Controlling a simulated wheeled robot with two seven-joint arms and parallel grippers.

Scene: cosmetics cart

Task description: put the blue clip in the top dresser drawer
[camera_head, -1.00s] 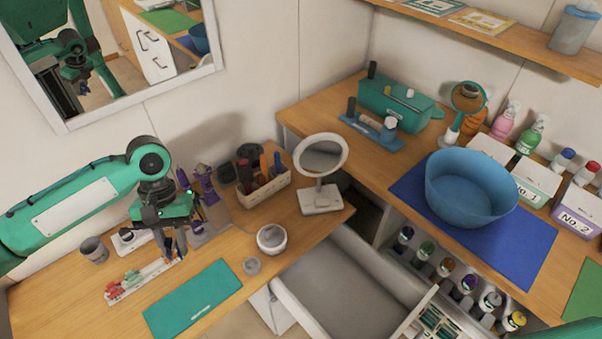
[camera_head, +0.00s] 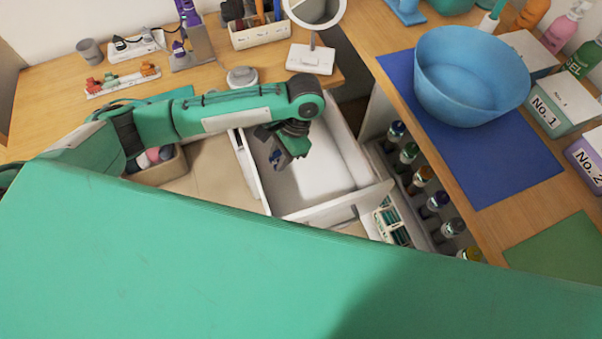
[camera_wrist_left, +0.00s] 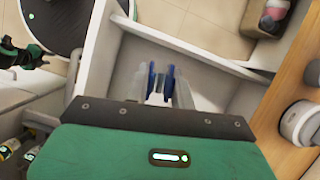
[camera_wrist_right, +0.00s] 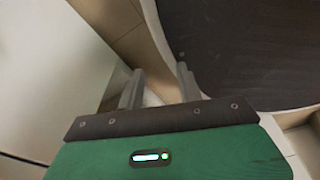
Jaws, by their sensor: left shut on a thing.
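The open top dresser drawer (camera_head: 325,165) is white and looks empty inside. My left gripper (camera_head: 285,158) hangs over it, pointing down. It is shut on the blue clip, which shows as blue prongs (camera_wrist_left: 152,78) between its fingertips in the left wrist view. The drawer's floor and walls (camera_wrist_left: 215,80) lie around and beyond the clip in that view. In the head view the clip is small and mostly hidden by the gripper. My right gripper (camera_wrist_right: 160,88) shows only in the right wrist view, fingers apart and empty.
A rack of other clips (camera_head: 125,80) lies on the wooden desk. A mirror (camera_head: 312,58) and a small round jar (camera_head: 241,77) stand near the drawer's back. A bottle drawer (camera_head: 420,195) is open at right. A blue bowl (camera_head: 468,80) stands on a blue mat (camera_head: 480,160).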

